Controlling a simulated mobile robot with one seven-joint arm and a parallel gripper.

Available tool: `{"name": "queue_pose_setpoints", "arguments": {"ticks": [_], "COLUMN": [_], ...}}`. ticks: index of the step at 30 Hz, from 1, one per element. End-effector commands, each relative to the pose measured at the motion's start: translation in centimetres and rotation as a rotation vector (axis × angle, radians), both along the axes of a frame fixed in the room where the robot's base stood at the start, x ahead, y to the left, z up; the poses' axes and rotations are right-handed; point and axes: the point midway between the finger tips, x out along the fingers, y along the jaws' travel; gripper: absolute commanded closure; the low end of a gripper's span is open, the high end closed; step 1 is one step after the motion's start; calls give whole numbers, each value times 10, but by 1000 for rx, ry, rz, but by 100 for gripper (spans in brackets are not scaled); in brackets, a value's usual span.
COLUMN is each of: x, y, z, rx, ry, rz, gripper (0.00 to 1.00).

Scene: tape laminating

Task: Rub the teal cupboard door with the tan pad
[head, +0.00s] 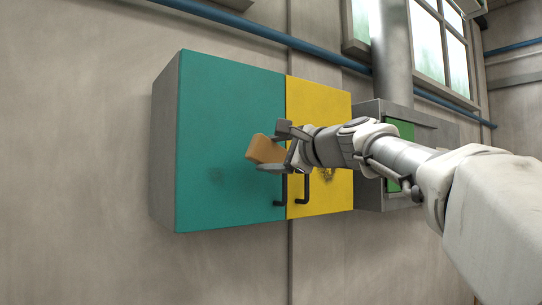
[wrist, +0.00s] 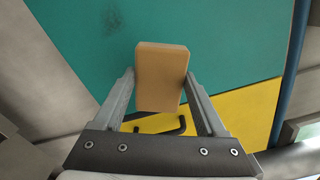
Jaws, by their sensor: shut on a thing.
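The teal cupboard door (head: 225,120) is the left door of a wall cupboard, with a faint dark smudge (head: 216,175) on its lower middle. The smudge also shows at the top of the wrist view (wrist: 113,22). My gripper (head: 282,150) is shut on the tan pad (head: 264,150), one finger on each side. In the wrist view, the pad (wrist: 160,75) sits between the two fingertips. The pad is in front of the teal door's right part, right of the smudge and a little higher. I cannot tell whether it touches the door.
The yellow door (head: 325,110) adjoins on the right, with a dark smudge partly behind my arm. Dark handles (head: 281,190) stick out low near the seam. A grey box with a green panel (head: 402,135) is further right. A blue pipe (head: 250,27) runs above.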

Motion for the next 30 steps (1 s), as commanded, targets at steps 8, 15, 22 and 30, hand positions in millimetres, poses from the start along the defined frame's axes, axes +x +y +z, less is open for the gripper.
{"name": "queue_pose_setpoints", "arguments": {"ticks": [8, 15, 22, 30], "x": [-5, -22, -24, -24], "y": [-4, -16, -18, -18], "z": [0, -1, 0, 1], "rx": [0, 0, 1, 1], "ry": [-2, -2, -1, -1], "rz": [-1, -1, 0, 0], "gripper": [71, 71, 71, 71]}}
